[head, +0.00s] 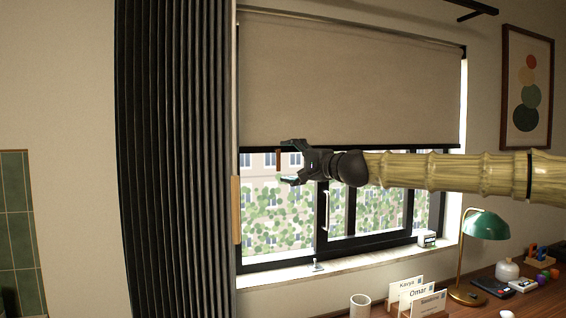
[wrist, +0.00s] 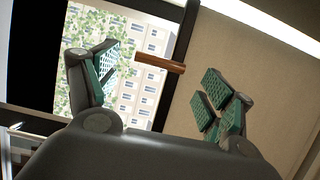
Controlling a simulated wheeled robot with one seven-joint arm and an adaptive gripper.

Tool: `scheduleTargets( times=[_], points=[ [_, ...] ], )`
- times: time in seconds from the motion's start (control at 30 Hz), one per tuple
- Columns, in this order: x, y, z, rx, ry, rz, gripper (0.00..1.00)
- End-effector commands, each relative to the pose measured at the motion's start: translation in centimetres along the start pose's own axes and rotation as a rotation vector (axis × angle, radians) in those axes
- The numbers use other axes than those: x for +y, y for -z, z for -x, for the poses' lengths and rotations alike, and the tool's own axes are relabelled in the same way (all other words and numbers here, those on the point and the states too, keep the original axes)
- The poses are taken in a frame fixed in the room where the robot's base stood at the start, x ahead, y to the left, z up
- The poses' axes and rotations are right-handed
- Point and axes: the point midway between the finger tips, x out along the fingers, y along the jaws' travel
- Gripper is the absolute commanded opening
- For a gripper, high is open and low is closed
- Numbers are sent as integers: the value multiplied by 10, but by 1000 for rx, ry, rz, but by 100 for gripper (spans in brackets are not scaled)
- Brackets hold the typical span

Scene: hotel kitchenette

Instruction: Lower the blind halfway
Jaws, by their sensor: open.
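The beige roller blind (head: 350,80) hangs over the upper part of the window, its dark bottom bar lying roughly midway down the frame. In the wrist view the blind (wrist: 235,65) fills the right side. A short brown wooden pull (head: 278,160) hangs from the bar near its left end. In the wrist view the pull (wrist: 160,63) sticks out from the dark bar, in the gap between the fingers. My gripper (head: 288,161) is open beside the pull, and its spread fingers (wrist: 158,82) show no contact with it.
A dark pleated curtain (head: 175,150) hangs left of the window. Below are the window sill (head: 350,265), a white cup (head: 360,305), name cards (head: 418,295) and a green lamp (head: 486,226) on a desk. The lower window glass is uncovered.

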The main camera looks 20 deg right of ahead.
Motion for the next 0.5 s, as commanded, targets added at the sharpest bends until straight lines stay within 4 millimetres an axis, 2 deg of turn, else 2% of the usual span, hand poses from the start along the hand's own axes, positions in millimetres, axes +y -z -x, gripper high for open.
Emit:
scheduleTargets(
  times=[0.2, 0.5],
  points=[
    [-1, 0, 28, 0, 1, 0, 81],
    [-1, 1, 57, 1, 1, -1, 81]
  ],
)
